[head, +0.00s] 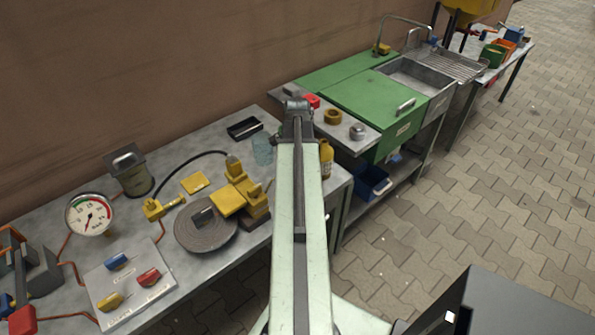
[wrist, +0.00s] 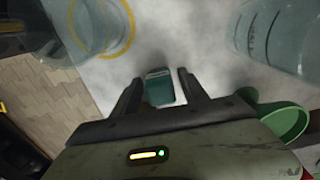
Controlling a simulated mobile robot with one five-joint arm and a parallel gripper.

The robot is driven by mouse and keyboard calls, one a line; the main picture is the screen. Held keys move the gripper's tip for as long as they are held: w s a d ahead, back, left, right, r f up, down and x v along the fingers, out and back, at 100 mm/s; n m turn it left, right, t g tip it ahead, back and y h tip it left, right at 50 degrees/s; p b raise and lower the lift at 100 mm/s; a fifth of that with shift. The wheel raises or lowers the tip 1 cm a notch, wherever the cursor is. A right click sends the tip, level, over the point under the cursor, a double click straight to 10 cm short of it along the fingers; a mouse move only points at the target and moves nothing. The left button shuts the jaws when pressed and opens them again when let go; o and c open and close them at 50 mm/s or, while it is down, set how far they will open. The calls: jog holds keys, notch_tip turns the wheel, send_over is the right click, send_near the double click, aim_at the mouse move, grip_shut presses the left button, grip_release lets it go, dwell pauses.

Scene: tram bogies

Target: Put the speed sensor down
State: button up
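In the wrist view a small dark teal block with a paler end face (wrist: 160,88), which may be the speed sensor, is between the two dark fingers of my gripper (wrist: 161,82). The fingers stand close on either side of it. A thin gap seems to show at its right, and I cannot tell whether they touch it, or whether it rests on the grey surface below. In the head view my arm hides the fingertips and this block; only the back of my wrist (head: 297,118) shows above the gap between the workbench and the green sink unit.
A clear jar (head: 262,149) and a yellow bottle (head: 326,158) stand close by my arm. A black tray (head: 244,128) lies behind. Clear vessels flank my gripper in the wrist view, one at the right (wrist: 270,35). A green ring (wrist: 285,120) is beside my gripper.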

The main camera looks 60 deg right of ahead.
grip_shut()
notch_tip(320, 180, up, 10)
jog(key=p, duration=1)
jog(key=shift+r, duration=0.2)
